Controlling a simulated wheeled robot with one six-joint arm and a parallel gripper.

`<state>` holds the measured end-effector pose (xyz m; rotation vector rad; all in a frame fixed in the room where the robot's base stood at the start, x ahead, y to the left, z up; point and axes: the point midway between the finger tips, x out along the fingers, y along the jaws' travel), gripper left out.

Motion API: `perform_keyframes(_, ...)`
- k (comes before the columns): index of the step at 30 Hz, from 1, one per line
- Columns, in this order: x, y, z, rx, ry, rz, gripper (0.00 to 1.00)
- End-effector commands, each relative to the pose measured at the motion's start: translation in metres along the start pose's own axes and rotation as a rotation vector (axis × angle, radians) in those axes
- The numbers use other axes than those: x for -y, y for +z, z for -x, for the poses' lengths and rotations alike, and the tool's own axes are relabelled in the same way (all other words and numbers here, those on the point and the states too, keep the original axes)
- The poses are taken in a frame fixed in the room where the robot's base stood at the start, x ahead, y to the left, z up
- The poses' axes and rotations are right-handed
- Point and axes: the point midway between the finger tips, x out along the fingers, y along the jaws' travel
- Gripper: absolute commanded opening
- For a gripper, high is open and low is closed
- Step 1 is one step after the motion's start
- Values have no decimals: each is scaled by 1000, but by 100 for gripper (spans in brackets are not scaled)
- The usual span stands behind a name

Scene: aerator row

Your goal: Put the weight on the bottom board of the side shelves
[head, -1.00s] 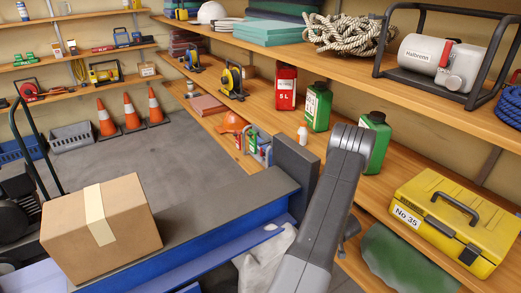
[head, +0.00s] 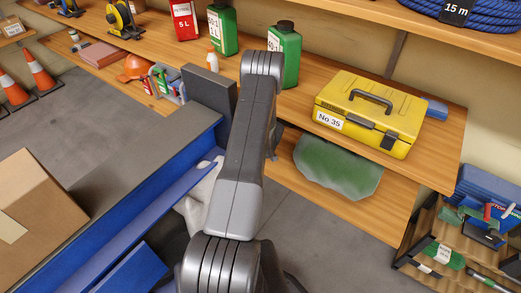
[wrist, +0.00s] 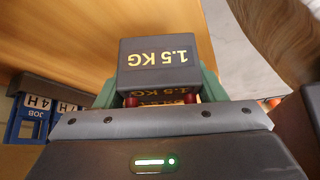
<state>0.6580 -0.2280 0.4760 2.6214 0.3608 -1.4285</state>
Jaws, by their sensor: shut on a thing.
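The weight (wrist: 158,62) is a dark grey block marked 1.5 KG, upside down in the wrist view. My gripper (wrist: 160,100) is shut on it, with red pads showing at its near edge. In the head view the gripper and weight are hidden by my arm. The side shelves run along the wall. Their lowest board in view (head: 365,222) lies under the board (head: 440,160) with the yellow toolbox. In the wrist view a wooden surface fills the upper left, behind the weight; I cannot tell which board it is.
A mottled green thing (head: 335,165) is on the lower board; board is bare at its right. The yellow toolbox (head: 370,110) and green canisters (head: 284,58) stand above. A rack with blue cases (head: 485,195) is at right. A cardboard box (head: 35,205) is at left.

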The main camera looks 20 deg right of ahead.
Motion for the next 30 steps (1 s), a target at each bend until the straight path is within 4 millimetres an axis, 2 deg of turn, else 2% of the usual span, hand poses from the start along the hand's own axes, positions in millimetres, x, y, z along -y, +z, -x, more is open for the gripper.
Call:
perform_keyframes(1, -2, -13, -3, -6, 2, 4, 0)
perform_keyframes(3, -2, -24, -11, -5, 3, 5, 0)
perform_keyframes(16, -3, -80, -46, -6, 4, 3, 0)
perform_keyframes(24, -3, -97, -58, -5, 4, 1, 0)
perform_keyframes(30, -2, -94, -64, -3, 3, 0, 0)
